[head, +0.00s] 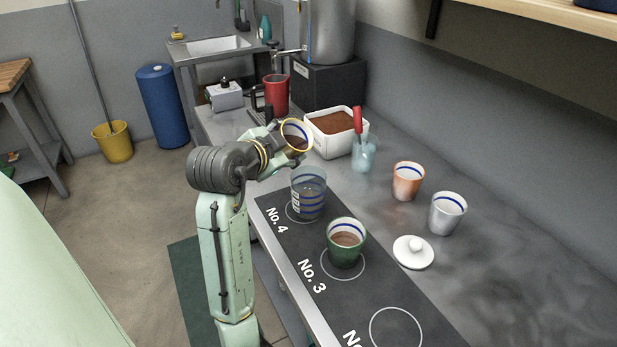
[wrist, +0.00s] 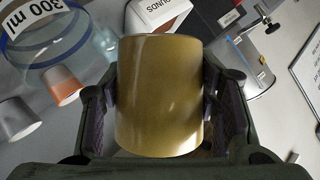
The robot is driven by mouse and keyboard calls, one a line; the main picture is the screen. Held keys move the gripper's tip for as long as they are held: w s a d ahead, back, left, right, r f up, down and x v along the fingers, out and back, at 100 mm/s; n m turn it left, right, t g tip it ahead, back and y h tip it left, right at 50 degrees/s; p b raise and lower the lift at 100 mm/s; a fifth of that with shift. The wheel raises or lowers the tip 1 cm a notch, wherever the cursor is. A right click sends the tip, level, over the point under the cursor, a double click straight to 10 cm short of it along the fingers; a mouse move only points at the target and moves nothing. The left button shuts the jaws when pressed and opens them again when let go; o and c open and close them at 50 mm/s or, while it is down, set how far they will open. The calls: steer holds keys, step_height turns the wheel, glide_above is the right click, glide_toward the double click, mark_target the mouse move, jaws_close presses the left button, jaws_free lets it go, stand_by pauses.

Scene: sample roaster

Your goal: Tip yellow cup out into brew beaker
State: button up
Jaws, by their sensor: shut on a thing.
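The yellow cup (head: 294,129) is tilted in my gripper (head: 287,148), its white, blue-banded inside facing the head camera. Brown contents show inside it. In the wrist view the yellow cup (wrist: 160,97) fills the space between my two fingers, which press on its sides; its mouth is hidden there. The clear brew beaker (head: 308,195) with blue bands stands upright at No. 4, below and just beside the cup. Its 300 ml label (wrist: 48,14) shows in the wrist view. I cannot tell what the beaker holds.
A green cup (head: 345,243) with brown liquid stands at No. 3. An orange cup (head: 407,181), a white cup (head: 447,213) and a white lid (head: 413,252) are to the right. A grounds tub (head: 330,142) and a glass with a red-handled tool (head: 364,153) stand behind.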

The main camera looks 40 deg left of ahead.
steer(key=shift+d+r+m+b, duration=0.15)
steer(key=shift+r+m+b, duration=0.15)
steer(key=shift+m+b, duration=0.15)
stand_by(0.3)
steer(key=shift+f+m+y+b, duration=0.3)
steer(key=shift+m+y+b, duration=0.3)
steer(key=shift+b, duration=0.65)
stand_by(1.3)
steer(key=shift+d+r+m+t+y+b, duration=0.1)
steer(key=shift+r+m+t+y+b, duration=0.25)
steer(key=shift+m+y+b, duration=0.2)
stand_by(2.3)
steer(key=shift+d+f+m+y+b, duration=0.1)
steer(key=shift+f+m+y+b, duration=0.25)
steer(key=shift+b, duration=0.55)
stand_by(1.0)
